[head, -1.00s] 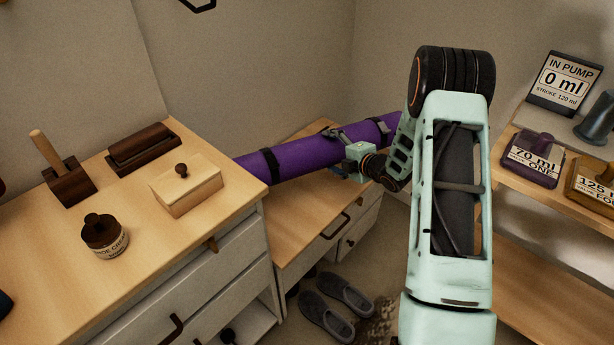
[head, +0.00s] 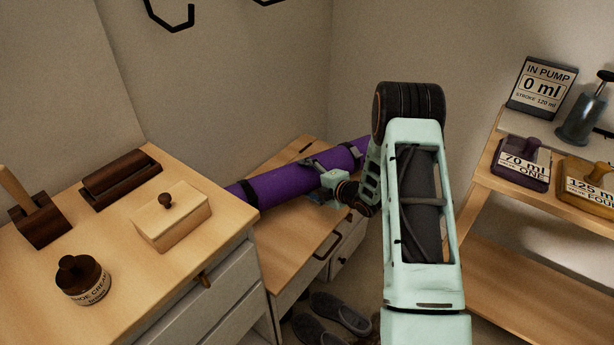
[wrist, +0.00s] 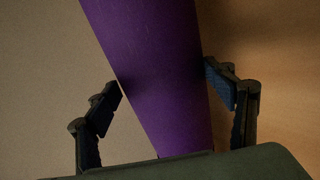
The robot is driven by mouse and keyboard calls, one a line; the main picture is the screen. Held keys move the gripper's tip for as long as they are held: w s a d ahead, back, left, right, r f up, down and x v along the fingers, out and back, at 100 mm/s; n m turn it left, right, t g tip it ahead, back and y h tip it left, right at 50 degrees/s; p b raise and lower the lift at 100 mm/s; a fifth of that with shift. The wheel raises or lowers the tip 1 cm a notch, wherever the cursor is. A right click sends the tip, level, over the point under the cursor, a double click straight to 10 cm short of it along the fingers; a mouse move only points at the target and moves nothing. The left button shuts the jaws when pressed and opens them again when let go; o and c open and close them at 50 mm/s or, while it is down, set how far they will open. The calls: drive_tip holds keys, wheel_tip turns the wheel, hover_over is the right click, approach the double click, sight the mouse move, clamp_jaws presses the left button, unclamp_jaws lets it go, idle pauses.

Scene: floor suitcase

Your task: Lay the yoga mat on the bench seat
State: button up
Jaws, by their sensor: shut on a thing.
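The yoga mat (head: 287,184) is a rolled purple tube with dark straps, lying across the picture above the bench seat (head: 285,235) in the head view. Its left end is behind the cabinet edge and its right end passes behind my arm. My gripper (head: 318,170) is shut on the mat near its middle. In the wrist view the purple mat (wrist: 155,70) runs between the two fingers (wrist: 163,87). The bench is light wood with drawers below. I cannot tell whether the mat touches the seat.
A cabinet at the left (head: 110,245) carries a wooden box (head: 172,217), a shoe cream jar (head: 82,280) and dark brushes. A shelf at the right (head: 545,265) holds labelled pump items. Grey slippers (head: 338,314) lie on the floor by the bench. Hooks hang on the wall above.

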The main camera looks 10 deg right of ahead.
sight(311, 189)
drive_tip(key=shift+w+f+b, duration=0.15)
drive_tip(key=shift+f+b, duration=0.4)
drive_tip(key=shift+f, duration=1.15)
drive_tip(key=shift+f, duration=0.1)
drive_tip(key=o, duration=2.1)
drive_tip(key=shift+f, duration=0.15)
drive_tip(key=p+v, duration=0.2)
drive_tip(key=v, duration=1)
drive_tip(key=shift+p, duration=0.3)
